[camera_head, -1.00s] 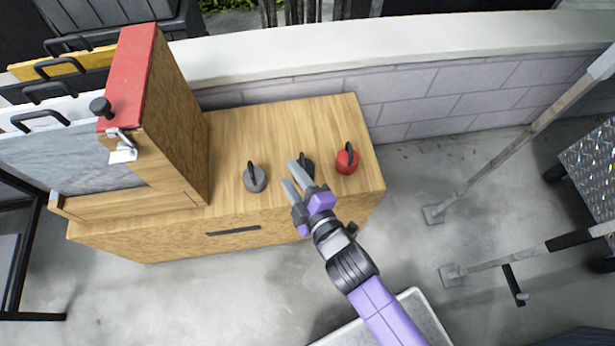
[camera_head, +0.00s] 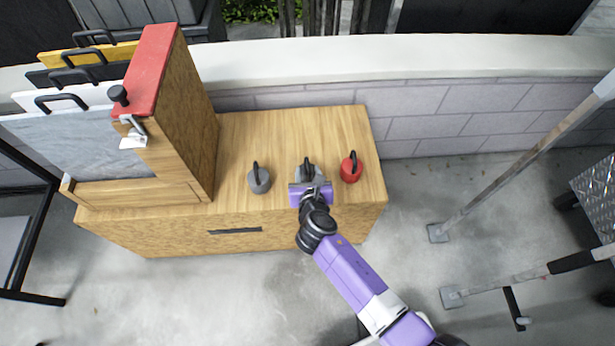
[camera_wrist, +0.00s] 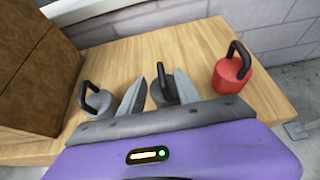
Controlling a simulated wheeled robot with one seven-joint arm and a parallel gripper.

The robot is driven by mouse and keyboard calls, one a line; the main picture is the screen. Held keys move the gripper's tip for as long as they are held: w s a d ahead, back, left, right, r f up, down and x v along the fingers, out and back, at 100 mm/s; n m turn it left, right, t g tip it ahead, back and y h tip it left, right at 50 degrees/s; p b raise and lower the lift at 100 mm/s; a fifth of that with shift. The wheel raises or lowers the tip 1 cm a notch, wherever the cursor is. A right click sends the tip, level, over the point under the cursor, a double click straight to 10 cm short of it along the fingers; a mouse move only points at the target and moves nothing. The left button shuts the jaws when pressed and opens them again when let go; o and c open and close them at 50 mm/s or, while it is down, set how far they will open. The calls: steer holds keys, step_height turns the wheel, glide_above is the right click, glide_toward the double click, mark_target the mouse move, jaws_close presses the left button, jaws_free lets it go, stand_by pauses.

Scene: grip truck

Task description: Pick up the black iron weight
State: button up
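Three kettle-shaped weights with looped black handles stand in a row on the wooden cabinet. The middle weight (camera_head: 306,168), dark with a black handle, is partly hidden by my gripper (camera_head: 311,186). In the wrist view this middle weight (camera_wrist: 158,92) lies between the two spread grey fingers of my gripper (camera_wrist: 160,78). The fingers are open; I cannot tell whether they touch it. A grey weight (camera_head: 259,181) stands to the left and a red weight (camera_head: 350,170) to the right; both are upright and apart from the gripper.
The wooden cabinet (camera_head: 235,140) has a tall wooden box with a red top (camera_head: 150,70) at its left end. A low block wall (camera_head: 430,115) runs behind. Metal posts (camera_head: 500,170) stand on the right.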

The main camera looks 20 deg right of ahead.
mark_target(307, 163)
steer(key=b+x, duration=0.1)
steer(key=x, duration=0.4)
steer(key=shift+w+d+f+b, duration=0.15)
steer(key=shift+b, duration=0.2)
jaws_close()
stand_by(1.0)
steer(key=shift+w+r, duration=0.15)
steer(key=shift+r, duration=0.15)
